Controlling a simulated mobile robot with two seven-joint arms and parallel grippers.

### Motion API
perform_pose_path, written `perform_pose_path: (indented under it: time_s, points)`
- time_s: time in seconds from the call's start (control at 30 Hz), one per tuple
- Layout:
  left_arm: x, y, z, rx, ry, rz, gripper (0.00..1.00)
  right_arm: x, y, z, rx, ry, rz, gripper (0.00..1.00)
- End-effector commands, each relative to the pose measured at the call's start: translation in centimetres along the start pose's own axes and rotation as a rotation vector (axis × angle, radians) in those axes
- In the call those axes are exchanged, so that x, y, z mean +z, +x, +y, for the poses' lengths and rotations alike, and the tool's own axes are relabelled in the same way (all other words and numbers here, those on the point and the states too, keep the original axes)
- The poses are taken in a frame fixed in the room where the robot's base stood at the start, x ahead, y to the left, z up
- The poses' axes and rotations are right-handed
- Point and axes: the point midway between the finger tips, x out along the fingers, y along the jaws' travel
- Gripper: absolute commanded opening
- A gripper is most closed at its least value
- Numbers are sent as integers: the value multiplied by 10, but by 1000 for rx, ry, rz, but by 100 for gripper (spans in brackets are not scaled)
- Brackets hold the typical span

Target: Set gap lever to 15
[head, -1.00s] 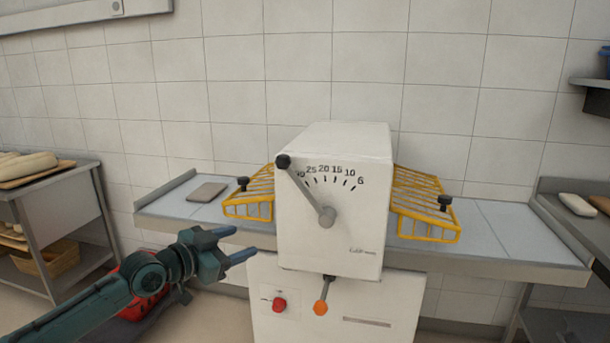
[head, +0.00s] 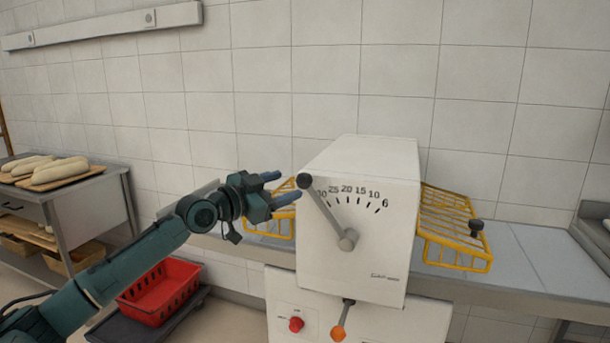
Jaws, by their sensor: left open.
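The gap lever (head: 328,212) is a grey arm on the front of a white machine (head: 385,258). It pivots at a grey hub (head: 347,240) and ends in a black knob (head: 304,181). It points up and left, with the knob at the 30 end of the dial (head: 347,191), which runs from 30 down to 6. My right gripper is not in view.
Yellow wire guards (head: 452,225) flank the machine over a grey belt table (head: 525,262). A red button (head: 296,324) and an orange-knobbed lever (head: 338,333) sit below. A red crate (head: 160,291) and a bread rack (head: 75,205) stand at left.

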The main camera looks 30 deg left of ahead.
Motion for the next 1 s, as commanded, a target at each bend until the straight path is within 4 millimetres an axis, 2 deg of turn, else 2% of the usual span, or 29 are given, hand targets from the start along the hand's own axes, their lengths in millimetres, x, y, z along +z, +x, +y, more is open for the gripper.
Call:
perform_pose_path:
  time_s: [0.2,0.43,0.6,0.87,1.0]
  points:
    - [-3,36,-2,-2,-7,3,56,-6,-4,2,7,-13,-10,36]
    - [-1,65,-1,-1,-4,0,56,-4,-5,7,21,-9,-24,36]
    - [0,74,0,1,-2,0,56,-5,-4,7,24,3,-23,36]
    - [1,74,0,1,-1,-1,56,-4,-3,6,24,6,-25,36]
    - [1,74,0,1,-1,-1,45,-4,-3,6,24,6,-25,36]
